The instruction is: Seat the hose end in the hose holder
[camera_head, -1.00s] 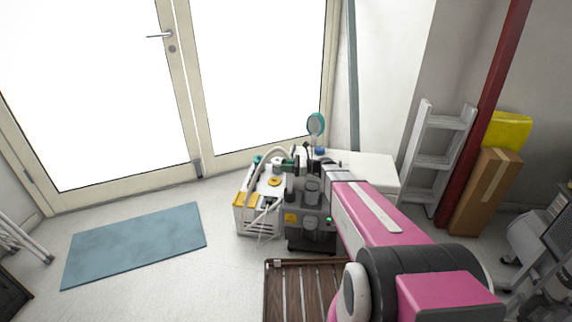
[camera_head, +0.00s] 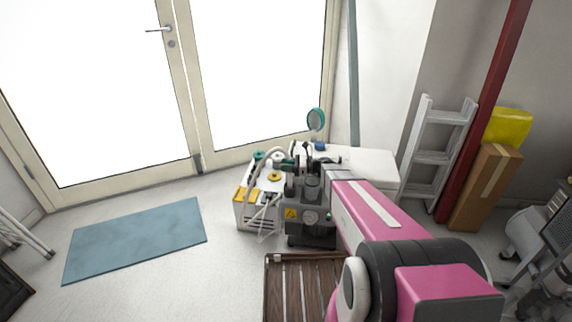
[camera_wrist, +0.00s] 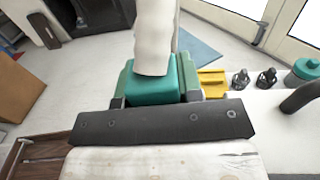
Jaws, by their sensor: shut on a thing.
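My gripper (camera_wrist: 155,98) is shut on the hose end (camera_wrist: 152,80), a teal-green block held between the two finger pads. A thick off-white hose (camera_wrist: 155,35) rises from the block. In the head view the pale hose (camera_head: 262,158) arches over the white compressor unit (camera_head: 250,215) towards my gripper (camera_head: 298,153), which is small and partly hidden there. I cannot pick out the hose holder with certainty in either view.
A grey machine with a gauge (camera_head: 310,218) stands right of the white unit. A white cabinet (camera_head: 368,165) is behind. A slatted wooden platform (camera_head: 290,285) lies in front, a blue mat (camera_head: 135,240) to the left. A grey ladder (camera_head: 432,155) leans at right.

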